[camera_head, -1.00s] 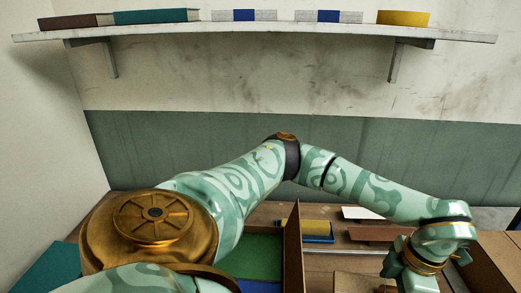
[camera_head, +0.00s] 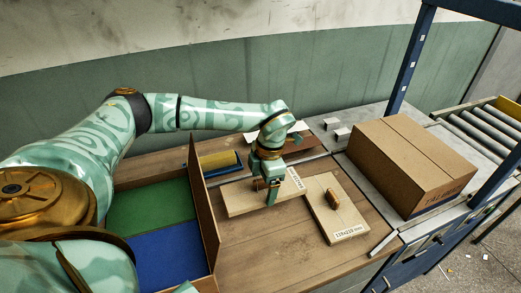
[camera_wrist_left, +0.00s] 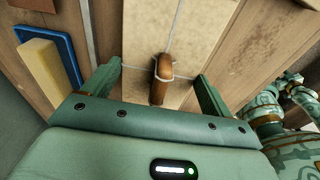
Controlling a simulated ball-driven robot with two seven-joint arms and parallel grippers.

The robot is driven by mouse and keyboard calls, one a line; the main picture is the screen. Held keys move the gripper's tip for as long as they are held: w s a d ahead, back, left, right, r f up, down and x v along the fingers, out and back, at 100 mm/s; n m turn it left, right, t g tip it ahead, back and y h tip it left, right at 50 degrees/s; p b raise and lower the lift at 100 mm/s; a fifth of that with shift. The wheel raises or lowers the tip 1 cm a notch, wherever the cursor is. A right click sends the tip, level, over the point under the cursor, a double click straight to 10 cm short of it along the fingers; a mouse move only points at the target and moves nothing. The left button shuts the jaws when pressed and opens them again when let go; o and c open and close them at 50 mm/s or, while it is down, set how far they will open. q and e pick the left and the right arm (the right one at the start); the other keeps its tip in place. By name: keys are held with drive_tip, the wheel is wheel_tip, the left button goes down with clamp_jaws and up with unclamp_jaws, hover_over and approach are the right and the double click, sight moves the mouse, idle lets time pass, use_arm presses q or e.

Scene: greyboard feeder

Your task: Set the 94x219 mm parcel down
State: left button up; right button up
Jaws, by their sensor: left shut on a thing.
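The flat tan parcel (camera_head: 243,196) is under my left gripper (camera_head: 271,191), over the wooden worktop (camera_head: 265,250). A white label sits at its right end; its print is too small to read surely. I cannot tell whether the parcel touches the worktop. A second parcel (camera_head: 325,214) with a brown handle and a label lies just to the right. My right gripper is not in view.
A large brown carton (camera_head: 405,160) stands at the right on a grey surface, before a roller conveyor (camera_head: 475,135). A yellow block (camera_head: 218,160) rests on a blue tray (camera_head: 236,167) behind. An open box (camera_head: 205,215) with green and blue contents is left. The front worktop is clear.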

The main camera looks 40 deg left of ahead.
sight(259, 191)
use_arm(q)
drive_tip(key=f, duration=0.1)
drive_tip(key=a+f+b, duration=0.1)
drive_tip(key=f, duration=0.1)
drive_tip(key=f+b, duration=0.1)
drive_tip(key=shift+w+a+f, duration=0.1)
drive_tip(key=shift+a+f, duration=0.2)
drive_tip(key=shift+a, duration=0.05)
drive_tip(key=shift+f, duration=0.4)
drive_tip(key=shift+r, duration=0.15)
drive_tip(key=o, duration=1.3)
